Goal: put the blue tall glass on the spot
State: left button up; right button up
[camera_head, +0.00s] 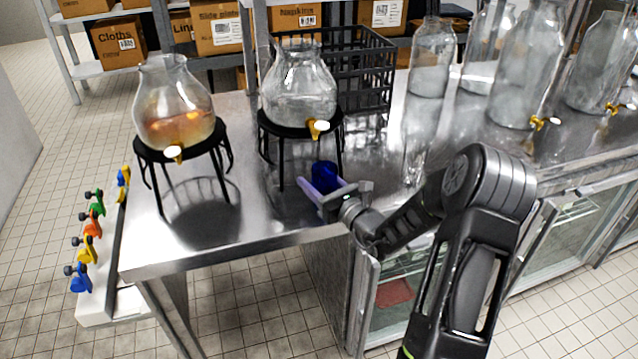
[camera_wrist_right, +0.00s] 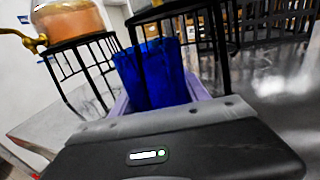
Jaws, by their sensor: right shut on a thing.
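The blue tall glass (camera_head: 325,177) is upright at the front of the steel table, held in my right gripper (camera_head: 328,190). The gripper's pale purple fingers are shut on it. In the right wrist view the blue glass (camera_wrist_right: 155,75) stands between the fingers, in front of a black stand leg. Its base is hidden by the gripper, so I cannot tell whether it touches the table. No marked spot can be made out clearly. My left gripper does not show in either view.
A dispenser with amber liquid (camera_head: 172,110) stands on a black stand (camera_head: 180,154) at left. A clear dispenser (camera_head: 298,88) on another stand (camera_head: 300,130) is just behind the glass. A black crate (camera_head: 362,65) and large glass jars (camera_head: 525,70) are farther back and right.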

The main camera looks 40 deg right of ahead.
jog(key=shift+w+d+f, duration=0.1)
jog(key=shift+w+f, duration=0.05)
jog(key=shift+w, duration=0.25)
jog(key=shift+w+d+f+b, duration=0.1)
jog(key=shift+w+d+b, duration=0.2)
jog(key=shift+w, duration=0.7)
jog(key=shift+w+d+b, duration=0.1)
jog(key=shift+w+d, duration=0.3)
jog(key=shift+w, duration=0.6)
jog(key=shift+w+d+f+b, duration=0.1)
jog(key=shift+w+d+b, duration=0.2)
jog(key=shift+w, duration=0.7)
jog(key=shift+f+b, duration=0.35)
jog(key=shift+f, duration=0.05)
jog(key=o, duration=1.7)
jog(key=shift+c, duration=0.2)
jog(key=shift+s, duration=0.1)
